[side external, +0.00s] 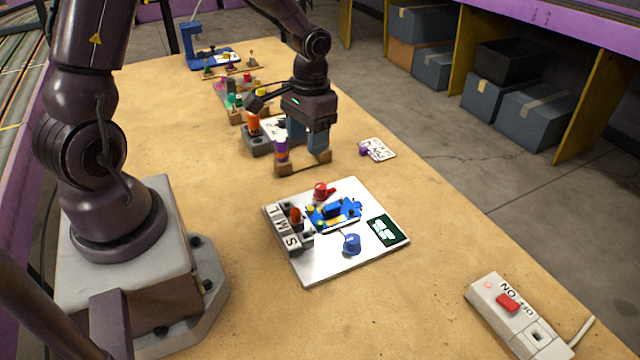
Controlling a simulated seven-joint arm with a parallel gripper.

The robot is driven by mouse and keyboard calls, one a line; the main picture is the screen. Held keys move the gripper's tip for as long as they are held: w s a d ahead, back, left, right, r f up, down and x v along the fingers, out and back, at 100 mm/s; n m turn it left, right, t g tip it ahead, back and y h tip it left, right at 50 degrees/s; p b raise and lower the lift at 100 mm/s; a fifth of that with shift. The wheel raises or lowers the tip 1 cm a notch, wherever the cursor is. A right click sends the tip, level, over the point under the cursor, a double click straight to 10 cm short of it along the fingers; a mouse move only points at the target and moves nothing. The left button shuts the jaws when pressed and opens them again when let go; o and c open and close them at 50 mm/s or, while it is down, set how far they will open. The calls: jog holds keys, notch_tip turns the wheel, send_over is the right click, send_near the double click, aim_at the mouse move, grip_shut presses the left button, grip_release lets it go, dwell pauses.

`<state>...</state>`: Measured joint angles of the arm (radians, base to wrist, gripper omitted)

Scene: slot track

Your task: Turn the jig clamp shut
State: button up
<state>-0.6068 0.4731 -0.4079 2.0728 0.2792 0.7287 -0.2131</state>
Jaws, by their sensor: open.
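A white jig board (335,265) lies on the table in front of my arm. On it is a blue jig (347,209) with small yellow parts. A red clamp handle (323,190) stands at the jig's back edge; its exact turn is too small to tell. A blue knob (351,243) sits at the board's front. My gripper (307,150) is open and points down behind the board, apart from the red handle. It is above or beside a small wooden stand (302,168), close to an orange and purple cylinder (281,150).
A power strip (515,315) with a red switch lies front right. A white card (379,149) lies right of the stand. More fixtures stand at the back. The table's right side is mostly clear.

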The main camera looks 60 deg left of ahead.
aim_at(320, 186)
jog(key=shift+t, duration=0.5)
jog(key=w+f, duration=0.1)
jog(key=f, duration=0.7)
jog(key=w+f, duration=0.1)
jog(key=f, duration=0.4)
jog(key=shift+w, duration=0.3)
jog(key=shift+c, duration=0.4)
jog(key=c, duration=0.8)
jog(key=shift+c, duration=0.2)
